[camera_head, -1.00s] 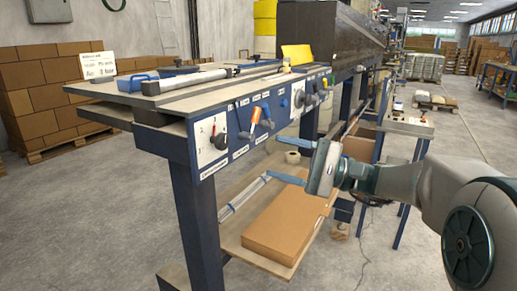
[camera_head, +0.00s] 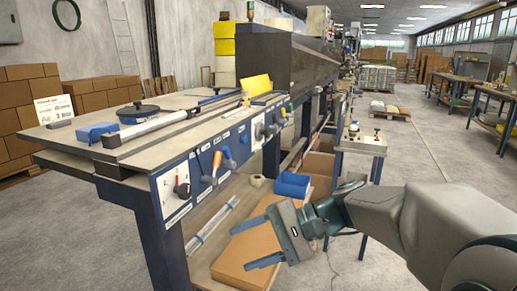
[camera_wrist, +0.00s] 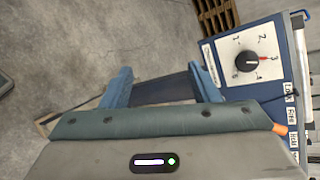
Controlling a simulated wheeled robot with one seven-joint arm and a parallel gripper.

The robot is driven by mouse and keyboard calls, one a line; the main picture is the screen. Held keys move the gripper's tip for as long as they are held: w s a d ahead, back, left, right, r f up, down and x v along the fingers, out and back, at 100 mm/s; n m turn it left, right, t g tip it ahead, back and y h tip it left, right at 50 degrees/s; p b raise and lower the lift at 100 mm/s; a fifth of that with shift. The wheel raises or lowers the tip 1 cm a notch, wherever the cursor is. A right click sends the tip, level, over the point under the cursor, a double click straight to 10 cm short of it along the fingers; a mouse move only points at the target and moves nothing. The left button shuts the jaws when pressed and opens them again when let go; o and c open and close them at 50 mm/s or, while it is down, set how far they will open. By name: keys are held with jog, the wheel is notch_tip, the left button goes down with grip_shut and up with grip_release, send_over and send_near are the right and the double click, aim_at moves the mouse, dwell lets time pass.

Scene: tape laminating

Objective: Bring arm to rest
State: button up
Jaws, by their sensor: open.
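My gripper (camera_head: 251,246) is in the lower middle of the head view, in front of the laminating machine (camera_head: 130,159). Its two blue fingers are spread apart with nothing between them. In the wrist view my gripper (camera_wrist: 160,88) also shows open and empty, with the floor and part of the machine's frame beyond. My gripper appears clear of the control panel. My arm reaches in from the right of the head view.
A cardboard box (camera_head: 240,258) lies on the lower shelf behind my gripper. A blue bin (camera_head: 292,185) is just beyond it. The floor to the right (camera_head: 420,150) is clear.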

jog(key=s+d+r+n+t+h+p, duration=0.1)
jog(key=s+d+n+h+p, duration=0.1)
jog(key=s+d+h+p, duration=0.3)
jog(key=s+d+r+n+t+h+p, duration=0.2)
jog(key=s+d+n+h+p, duration=0.1)
jog(key=d+h+p, duration=0.5)
jog(key=s+d, duration=0.1)
jog(key=d, duration=0.2)
jog(key=shift+s+d+r, duration=0.15)
jog(key=shift+s+d, duration=0.05)
jog(key=shift+s, duration=0.2)
jog(key=shift+c, duration=0.3)
